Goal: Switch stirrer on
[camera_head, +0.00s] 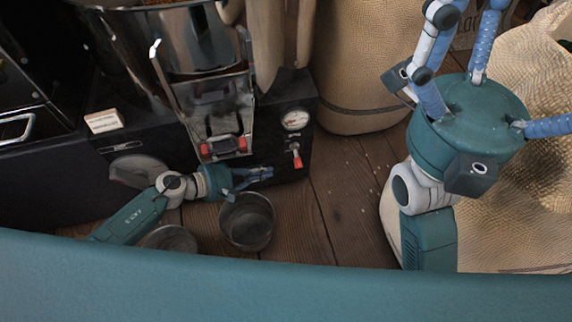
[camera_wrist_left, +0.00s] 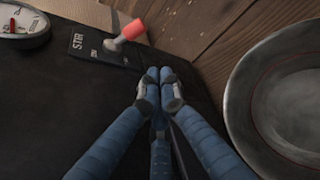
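The stirrer switch (camera_head: 297,158) is a small lever with a red tip on the front of the black machine, below a round gauge. In the head view its red tip points down. In the left wrist view the red-tipped lever (camera_wrist_left: 130,32) sits on a dark plate marked "STIR"; a smaller marking there is hard to read. My left gripper (camera_head: 262,174) is near the machine's front, left of and below the switch. Its fingertips (camera_wrist_left: 160,80) are together, empty, and apart from the lever. My right gripper (camera_head: 482,62) is open and empty, raised at the right.
A dark round bowl (camera_head: 247,222) stands just below my left gripper. The gauge (camera_head: 295,120) is above the switch. A metal chute with red clips (camera_head: 222,146) is to the left. Burlap sacks (camera_head: 362,60) stand behind. Wooden floor right of the machine is clear.

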